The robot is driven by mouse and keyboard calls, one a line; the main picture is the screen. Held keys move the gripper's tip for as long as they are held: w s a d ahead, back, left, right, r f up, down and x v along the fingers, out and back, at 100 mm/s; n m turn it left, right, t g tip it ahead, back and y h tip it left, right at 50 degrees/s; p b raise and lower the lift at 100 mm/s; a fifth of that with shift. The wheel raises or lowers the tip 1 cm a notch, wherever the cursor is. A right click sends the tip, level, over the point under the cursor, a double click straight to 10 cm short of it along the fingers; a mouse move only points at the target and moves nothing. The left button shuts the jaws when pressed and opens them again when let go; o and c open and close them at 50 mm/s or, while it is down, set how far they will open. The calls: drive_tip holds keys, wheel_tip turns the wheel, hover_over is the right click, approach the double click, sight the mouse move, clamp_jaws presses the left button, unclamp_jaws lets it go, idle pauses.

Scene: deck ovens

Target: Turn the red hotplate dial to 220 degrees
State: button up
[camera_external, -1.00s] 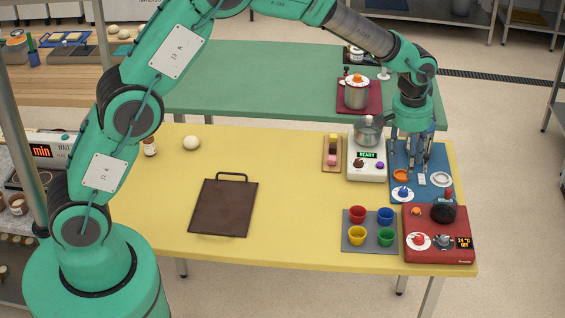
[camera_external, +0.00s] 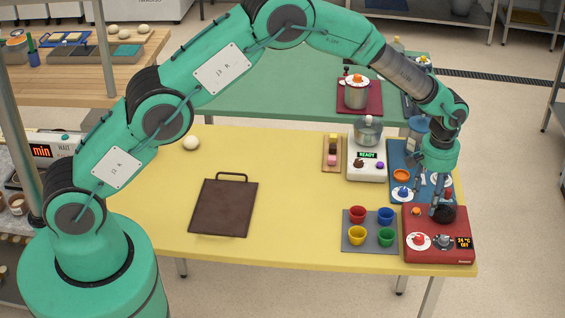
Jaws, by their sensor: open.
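The red hotplate (camera_external: 412,252) stands at the front right corner of the yellow table. A red knob on a white disc (camera_external: 419,240) and a grey knob on a white disc (camera_external: 443,241) are on its front part. Its small dark display (camera_external: 463,242) appears to read 24 °C and OFF. A black round piece (camera_external: 447,214) is at its back, partly hidden by my fingers. My gripper (camera_external: 433,202) is open, pointing down over the back of the hotplate, behind the two knobs. Any touch with the black piece cannot be told. The red knob's exact pointer angle is too small to read.
A grey mat (camera_external: 370,244) with several coloured cups is left of the hotplate. A blue mat (camera_external: 397,158) with small parts lies behind it. A white device (camera_external: 367,172) reading READY stands farther back. The table's middle holds a dark board (camera_external: 222,210).

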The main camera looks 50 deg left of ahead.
sight(420, 236)
drive_tip(key=shift+f, duration=0.15)
wheel_tip(420, 236, down, 14)
drive_tip(key=shift+r, duration=0.25)
idle(0.5)
drive_tip(key=shift+c, duration=0.3)
clamp_jaws()
